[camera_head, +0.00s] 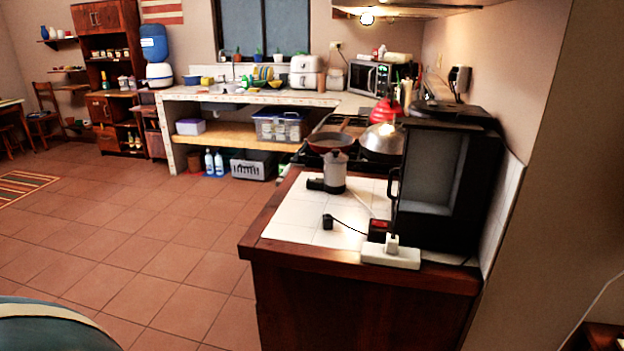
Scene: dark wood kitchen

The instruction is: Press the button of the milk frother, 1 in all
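Neither of my grippers is in view, and nothing touches the frother.
Right of the frother stands a black open-fronted box (428,180). In front lie a white power strip (391,257), a red-and-black block (379,230) and a black plug (327,222). Behind are a stove with a pan (329,143) and pot (380,143). Tiled floor (150,240) left is clear.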

